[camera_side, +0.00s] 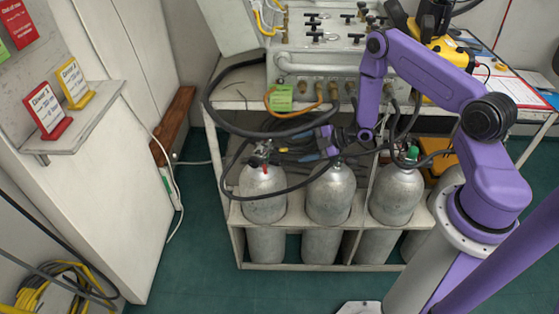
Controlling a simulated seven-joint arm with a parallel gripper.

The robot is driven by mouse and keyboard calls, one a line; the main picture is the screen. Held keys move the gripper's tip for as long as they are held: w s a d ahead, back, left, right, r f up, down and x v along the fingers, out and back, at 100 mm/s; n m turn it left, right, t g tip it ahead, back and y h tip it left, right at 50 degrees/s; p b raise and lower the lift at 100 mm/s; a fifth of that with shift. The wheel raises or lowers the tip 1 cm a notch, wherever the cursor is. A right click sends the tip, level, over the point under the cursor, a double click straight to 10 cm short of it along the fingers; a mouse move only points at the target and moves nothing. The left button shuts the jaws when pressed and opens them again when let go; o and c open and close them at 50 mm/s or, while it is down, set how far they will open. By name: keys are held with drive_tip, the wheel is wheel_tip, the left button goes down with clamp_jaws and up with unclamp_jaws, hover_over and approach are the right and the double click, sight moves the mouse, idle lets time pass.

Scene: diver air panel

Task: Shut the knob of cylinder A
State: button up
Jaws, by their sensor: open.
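Several grey gas cylinders stand in a white rack under the panel bench: a left one (263,190), a middle one (330,192) and a right one (397,193). I cannot read any letter that marks cylinder A. The left cylinder has a small red part (265,168) at its valve. The right one has a green part (412,153) at its top. My gripper (322,150) is open, at the valve of the middle cylinder, and hides most of it. I cannot tell whether the fingers touch or surround a knob there.
Black hoses (225,122) loop in front of the cylinders and around my gripper. The air panel (320,62) with black handles stands on the bench above. A green tag (281,98) hangs at its front. The floor (200,240) left of the rack is clear.

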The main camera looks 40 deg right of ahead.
sight(282, 160)
drive_tip(key=s+d+f+m+t, duration=0.2)
drive_tip(key=s+d+m, duration=0.3)
drive_tip(key=m, duration=0.9)
drive_tip(key=shift+h, duration=0.3)
drive_tip(key=x, duration=1.1)
drive_tip(key=s+a+x, duration=0.1)
drive_tip(key=x, duration=0.4)
drive_tip(key=shift+w+a+f, duration=0.2)
drive_tip(key=shift+a+f, duration=0.05)
drive_tip(key=shift+f, duration=0.2)
drive_tip(key=c, duration=1)
drive_tip(key=shift+m+g+y, duration=0.4)
drive_tip(key=shift+m+y, duration=0.3)
drive_tip(key=shift+m, duration=0.4)
drive_tip(key=o, duration=1)
drive_tip(key=shift+s+d, duration=0.1)
